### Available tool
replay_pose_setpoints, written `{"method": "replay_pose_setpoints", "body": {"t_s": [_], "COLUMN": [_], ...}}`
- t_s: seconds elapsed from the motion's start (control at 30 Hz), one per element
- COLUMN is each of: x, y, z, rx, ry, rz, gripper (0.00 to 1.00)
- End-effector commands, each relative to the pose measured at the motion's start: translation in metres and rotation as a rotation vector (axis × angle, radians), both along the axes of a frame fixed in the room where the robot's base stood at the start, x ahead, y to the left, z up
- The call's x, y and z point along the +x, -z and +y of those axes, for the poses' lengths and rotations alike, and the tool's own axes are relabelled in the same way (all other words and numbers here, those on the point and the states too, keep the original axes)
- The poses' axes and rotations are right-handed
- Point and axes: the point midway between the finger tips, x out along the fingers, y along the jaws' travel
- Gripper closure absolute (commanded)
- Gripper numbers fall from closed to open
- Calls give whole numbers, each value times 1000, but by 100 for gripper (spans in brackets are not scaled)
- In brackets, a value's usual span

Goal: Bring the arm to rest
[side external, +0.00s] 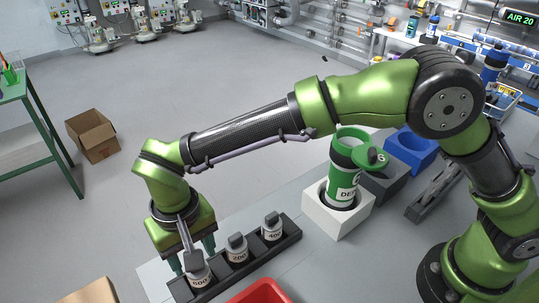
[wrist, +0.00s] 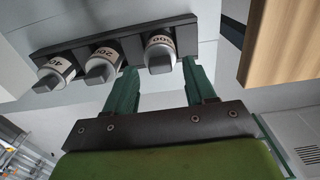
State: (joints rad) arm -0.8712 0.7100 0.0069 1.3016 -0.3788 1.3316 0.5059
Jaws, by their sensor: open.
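My gripper (side external: 190,254) is at the end of my green arm, low over the left end of a dark rack (side external: 290,240). In the wrist view my gripper (wrist: 158,78) has its two green fingers apart, on either side of the end weight-like knob piece (wrist: 160,52). The fingers look open around it; I cannot tell whether they touch it. This piece, marked 600 or similar, also shows in the side view (side external: 199,279). Two more such pieces, marked 200 (side external: 237,252) and 400 (side external: 272,229), stand upright in the rack.
A white block (side external: 318,216) holds a green and white cup (side external: 342,185) with a label, right of the rack. A grey block (side external: 385,188) and a blue bin (side external: 412,150) stand behind. A red tray (side external: 262,292) is in front. A cardboard box (side external: 92,135) lies on the floor at left.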

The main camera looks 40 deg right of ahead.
Motion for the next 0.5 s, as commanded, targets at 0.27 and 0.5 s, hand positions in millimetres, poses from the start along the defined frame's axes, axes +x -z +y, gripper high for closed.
{"method": "replay_pose_setpoints", "body": {"t_s": [0.27,0.5], "x": [0,-2], "y": [-13,-24], "z": [0,-3], "rx": [2,0], "ry": [0,1], "rz": [-1,0], "gripper": [45,45]}}
